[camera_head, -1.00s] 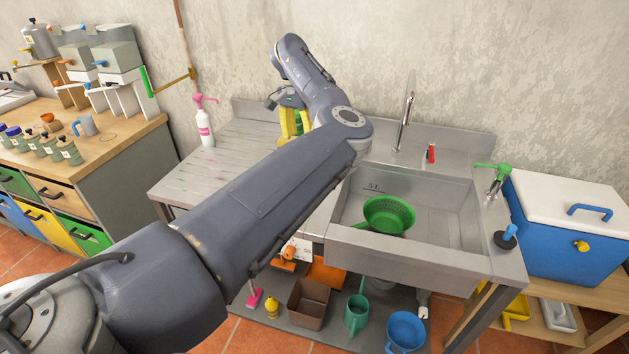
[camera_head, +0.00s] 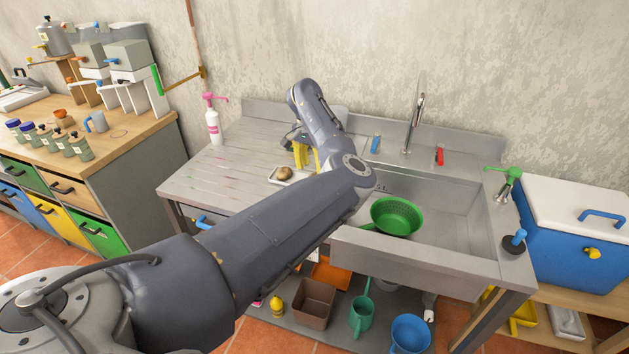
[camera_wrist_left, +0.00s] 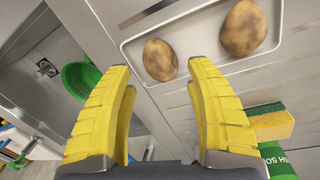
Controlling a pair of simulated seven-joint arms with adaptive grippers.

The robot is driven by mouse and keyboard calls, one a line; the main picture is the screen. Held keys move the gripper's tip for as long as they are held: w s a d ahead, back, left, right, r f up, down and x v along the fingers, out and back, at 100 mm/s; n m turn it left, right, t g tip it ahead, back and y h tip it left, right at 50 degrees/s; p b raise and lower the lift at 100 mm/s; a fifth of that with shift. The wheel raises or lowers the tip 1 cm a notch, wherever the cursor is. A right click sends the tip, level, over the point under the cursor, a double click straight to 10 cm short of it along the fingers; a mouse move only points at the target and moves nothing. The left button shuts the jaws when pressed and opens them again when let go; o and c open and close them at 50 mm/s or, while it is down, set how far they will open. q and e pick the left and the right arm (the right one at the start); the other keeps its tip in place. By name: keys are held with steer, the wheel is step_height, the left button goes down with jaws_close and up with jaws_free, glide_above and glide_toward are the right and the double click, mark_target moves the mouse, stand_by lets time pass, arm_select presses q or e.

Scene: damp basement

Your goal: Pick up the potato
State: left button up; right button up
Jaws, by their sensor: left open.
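A brown potato (camera_head: 284,173) lies on a small pale tray (camera_head: 274,181) on the metal drainboard, left of the sink. The left wrist view shows two mottled potatoes on the tray (camera_wrist_left: 128,46): a smaller one (camera_wrist_left: 160,60) between and just beyond my fingertips, and a larger one (camera_wrist_left: 243,27) to the upper right. My left gripper (camera_head: 305,154) is just right of the visible potato in the head view. Its yellow fingers (camera_wrist_left: 158,68) are apart with nothing between them. The second potato is not visible in the head view. My right gripper is not in view.
A green colander (camera_head: 397,217) sits in the sink right of the tray. A sponge (camera_wrist_left: 271,123) and a green soap bottle (camera_wrist_left: 278,161) are close to my right-hand finger in the wrist view. A pink-topped pump bottle (camera_head: 213,122) stands at the back left. The drainboard's left part is clear.

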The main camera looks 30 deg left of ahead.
arm_select(q)
steer(key=f, duration=0.4)
steer(key=shift+w+d, duration=0.1)
steer(key=shift+d, duration=0.1)
steer(key=shift+d+f, duration=0.15)
steer(key=shift+f, duration=0.35)
